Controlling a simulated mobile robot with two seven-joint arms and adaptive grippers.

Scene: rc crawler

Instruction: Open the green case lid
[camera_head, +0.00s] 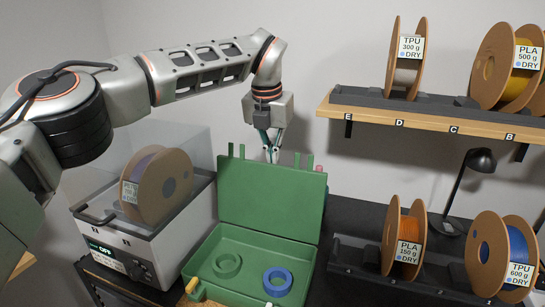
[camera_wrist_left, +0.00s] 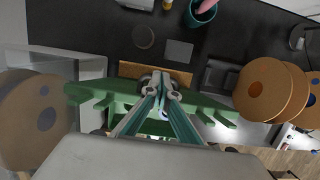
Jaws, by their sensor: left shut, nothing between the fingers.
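The green case (camera_head: 216,293) stands on the dark bench with its green lid (camera_head: 270,200) raised, nearly upright at the back. A green ring (camera_head: 227,257) and a blue ring (camera_head: 278,272) lie inside the case. My left gripper (camera_head: 272,157) is shut and empty at the lid's top edge, its tips partly overlapping the lid in the head view; I cannot tell whether they touch it. In the left wrist view the closed fingers (camera_wrist_left: 160,82) cross in front of the green lid (camera_wrist_left: 92,94). My right gripper is not in view.
A filament dryer (camera_head: 160,240) holding a spool (camera_head: 163,185) stands left of the case. At the right, a wooden shelf (camera_head: 430,117) carries spools, and a lower rack holds an orange spool (camera_head: 393,240) and a blue spool (camera_head: 513,255). A black lamp (camera_head: 462,185) stands behind.

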